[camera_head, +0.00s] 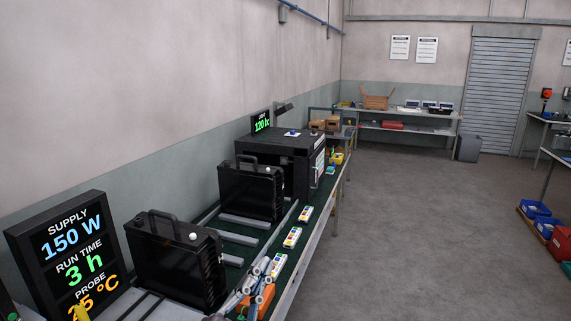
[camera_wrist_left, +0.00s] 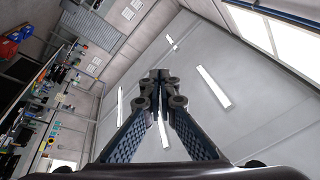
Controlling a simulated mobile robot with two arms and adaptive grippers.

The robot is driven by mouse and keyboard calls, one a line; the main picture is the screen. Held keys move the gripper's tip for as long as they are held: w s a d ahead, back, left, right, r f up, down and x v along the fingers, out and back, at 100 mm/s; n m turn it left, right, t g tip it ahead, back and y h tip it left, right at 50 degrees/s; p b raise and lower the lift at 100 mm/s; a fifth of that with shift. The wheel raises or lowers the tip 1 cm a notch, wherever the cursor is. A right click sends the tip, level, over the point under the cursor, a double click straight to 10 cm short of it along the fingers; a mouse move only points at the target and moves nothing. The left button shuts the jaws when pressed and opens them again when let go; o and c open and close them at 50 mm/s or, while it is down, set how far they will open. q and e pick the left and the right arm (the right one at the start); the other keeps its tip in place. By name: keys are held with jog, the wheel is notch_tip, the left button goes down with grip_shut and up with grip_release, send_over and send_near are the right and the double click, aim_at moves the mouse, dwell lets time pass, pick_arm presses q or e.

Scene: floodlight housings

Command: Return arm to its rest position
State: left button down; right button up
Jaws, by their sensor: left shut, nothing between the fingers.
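My left gripper (camera_head: 262,270) is low in the head view, over the near front edge of the bench, beside the nearer black housing. In the left wrist view its fingers (camera_wrist_left: 160,88) come together at the tips with nothing between them. They have the ceiling behind them, so the gripper points upward. Two black floodlight housings with top handles stand on the bench, a nearer one (camera_head: 178,262) and a farther one (camera_head: 250,190). The gripper is apart from the farther one. My right gripper is in neither view.
The bench (camera_head: 300,262) runs along the left wall, with a supply display (camera_head: 68,250), a black test box (camera_head: 280,160) and several small coloured-button boxes along its front. An orange object (camera_head: 262,300) lies near the gripper.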

pick_arm(q)
jog(key=s+a+f+n+g+y, duration=0.3)
jog(key=a+f+n+y, duration=0.15)
jog(key=a+f, duration=0.4)
jog(key=s+a+f+n+g+y, duration=0.3)
jog(key=a+f+n+g+y, duration=0.15)
jog(key=f, duration=0.65)
jog(key=s+a+f+n+g, duration=0.15)
jog(key=s+f+g, duration=0.25)
jog(key=s+f, duration=0.5)
jog(key=s+a+f+n+g, duration=0.15)
jog(key=s+f+g, duration=0.3)
jog(key=s, duration=0.85)
notch_tip(320, 180, down, 28)
jog(key=s+g+b, duration=0.2)
jog(key=s+a+f+m+b, duration=0.1)
jog(key=s+a+f, duration=0.2)
jog(key=s+f, duration=1.3)
notch_tip(320, 180, down, 2)
jog(key=shift+s+f+g+h+b, duration=0.1)
jog(key=shift+s+g+h+b, duration=0.2)
jog(key=shift+s+g, duration=0.1)
